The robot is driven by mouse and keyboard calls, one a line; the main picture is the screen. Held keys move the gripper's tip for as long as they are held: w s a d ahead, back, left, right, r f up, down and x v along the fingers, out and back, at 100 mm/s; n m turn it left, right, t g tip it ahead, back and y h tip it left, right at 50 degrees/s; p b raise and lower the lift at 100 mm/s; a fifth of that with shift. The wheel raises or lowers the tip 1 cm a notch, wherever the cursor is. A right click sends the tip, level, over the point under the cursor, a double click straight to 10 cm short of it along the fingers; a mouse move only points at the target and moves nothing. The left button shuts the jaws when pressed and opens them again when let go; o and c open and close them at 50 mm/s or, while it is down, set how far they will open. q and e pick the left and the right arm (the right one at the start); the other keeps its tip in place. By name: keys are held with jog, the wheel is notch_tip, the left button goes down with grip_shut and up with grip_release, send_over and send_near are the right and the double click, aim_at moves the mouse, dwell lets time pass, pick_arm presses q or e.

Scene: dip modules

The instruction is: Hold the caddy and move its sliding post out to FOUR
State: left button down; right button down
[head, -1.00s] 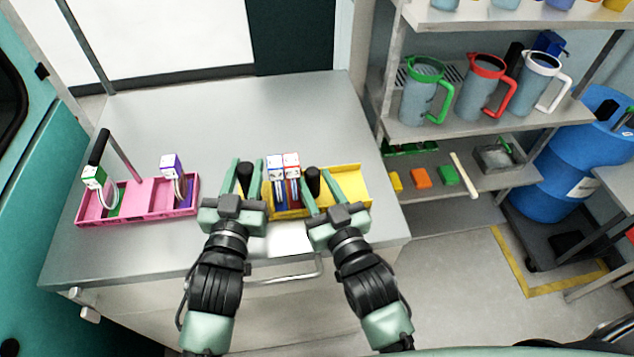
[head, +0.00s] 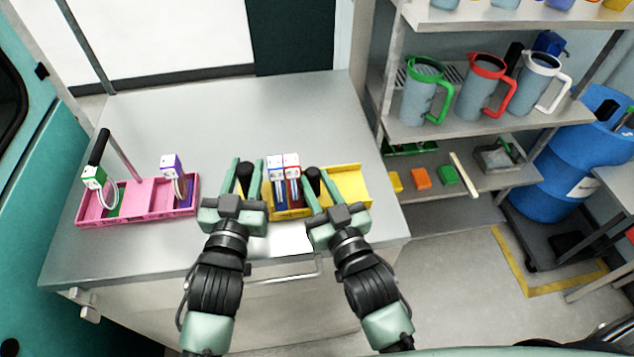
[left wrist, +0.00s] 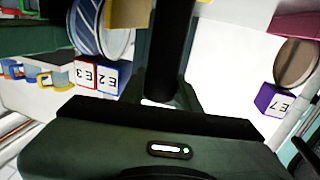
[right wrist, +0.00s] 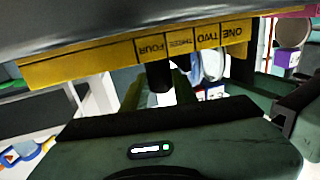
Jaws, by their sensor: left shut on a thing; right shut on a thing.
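The yellow caddy (head: 348,184) lies on the grey table, with a blue-banded and a red-banded module, white tops up, standing in it. My left gripper (head: 247,168) is shut on a black upright post (left wrist: 170,45) at the caddy's left end. My right gripper (head: 314,174) is shut on the other black post (right wrist: 159,76), just right of the red module. In the right wrist view the caddy's marked side (right wrist: 95,62) reads ONE to FOUR, upside down. This post appears near the THREE–FOUR line; its exact mark is unclear.
A pink caddy (head: 140,212) with a green-banded and a purple-banded module stands left on the table (head: 200,125). Shelves at the right hold jugs (head: 425,90) and small coloured blocks (head: 421,177). The table behind the caddies is clear.

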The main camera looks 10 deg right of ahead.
jog(key=shift+d, duration=0.1)
dwell(0.6)
jog(key=d, duration=0.5)
jog(key=c, duration=1.4)
grip_release()
jog(key=v, duration=1.2)
jog(key=shift+a, duration=0.1)
pick_arm(q)
jog(key=c, duration=1.3)
grip_release()
jog(key=shift+o, duration=0.2)
